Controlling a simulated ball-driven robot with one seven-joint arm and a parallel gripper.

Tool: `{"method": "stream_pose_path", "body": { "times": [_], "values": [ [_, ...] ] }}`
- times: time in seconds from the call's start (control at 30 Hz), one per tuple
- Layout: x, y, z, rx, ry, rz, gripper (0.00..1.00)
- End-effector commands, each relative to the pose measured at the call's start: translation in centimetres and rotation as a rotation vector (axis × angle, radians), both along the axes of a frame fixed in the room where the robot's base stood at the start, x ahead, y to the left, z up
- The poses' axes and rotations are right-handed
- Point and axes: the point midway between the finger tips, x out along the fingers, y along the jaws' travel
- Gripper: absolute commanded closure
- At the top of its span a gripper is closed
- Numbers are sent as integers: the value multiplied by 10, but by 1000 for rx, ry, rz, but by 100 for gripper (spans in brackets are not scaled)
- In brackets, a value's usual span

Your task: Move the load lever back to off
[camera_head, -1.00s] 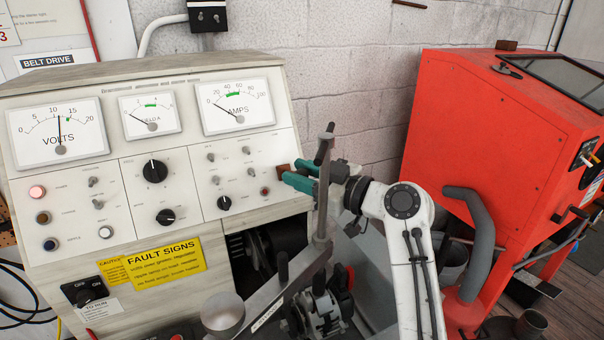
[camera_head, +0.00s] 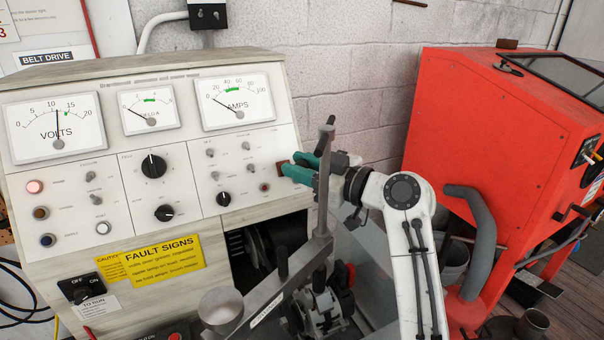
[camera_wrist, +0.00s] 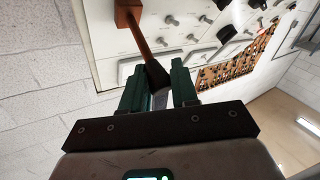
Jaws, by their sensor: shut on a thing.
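The load lever (camera_wrist: 142,38) shows in the wrist view as a reddish-brown arm on a block, with a dark handle. My gripper (camera_wrist: 158,88) has teal fingers, shut on the dark handle. The handle is hidden there. The amps meter (camera_head: 236,102) needle rests near the low end.
A grey metal bar (camera_head: 323,195) stands upright in front of my gripper. An alternator (camera_head: 325,308) sits below it. A red cabinet (camera_head: 490,150) stands to the right. The pale block wall (camera_head: 350,70) is behind.

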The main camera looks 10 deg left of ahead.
Motion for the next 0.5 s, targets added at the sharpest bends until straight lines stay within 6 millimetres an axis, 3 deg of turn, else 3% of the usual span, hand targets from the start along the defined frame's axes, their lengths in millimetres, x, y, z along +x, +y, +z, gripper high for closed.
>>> {"method": "stream_pose_path", "body": {
  "times": [0.5],
  "values": [
    [20, 10, 33, -37, 52, -7, 100]
  ]
}}
